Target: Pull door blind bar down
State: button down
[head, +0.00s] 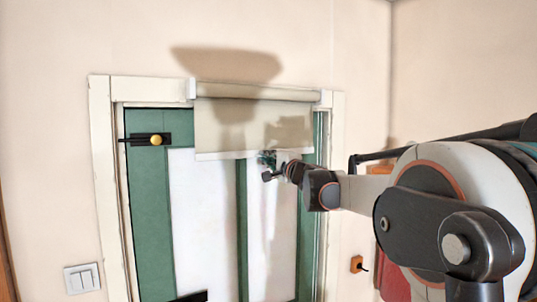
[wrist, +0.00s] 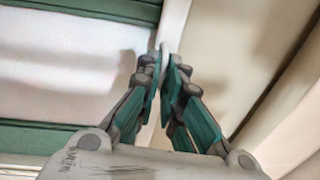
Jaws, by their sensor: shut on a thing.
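The beige door blind (head: 250,124) hangs part way down over the top of a green and white door (head: 200,215). Its pale bar (head: 222,155) runs along the blind's lower edge. My gripper (head: 267,162) is at the bar, right of its middle. In the wrist view my gripper (wrist: 164,75) has its green-sided fingers closed on the bar (wrist: 174,25), with the blind (wrist: 225,50) to the right and the door to the left. The fingers hide the part of the bar between them.
A black latch with a yellow knob (head: 155,140) is at the door's upper left. The blind's roller (head: 258,92) spans the top of the white door frame (head: 104,180). A light switch (head: 82,278) is on the wall at lower left. My arm fills the right side.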

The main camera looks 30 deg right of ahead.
notch_tip(320, 180, down, 73)
jog(key=b, duration=4.1)
jog(key=shift+r, duration=0.2)
jog(key=shift+s+f, duration=0.1)
jog(key=c, duration=1.8)
grip_release()
jog(key=s+f, duration=0.1)
jog(key=s, duration=1.1)
jog(key=shift+d+f, duration=0.15)
jog(key=shift+f, duration=0.1)
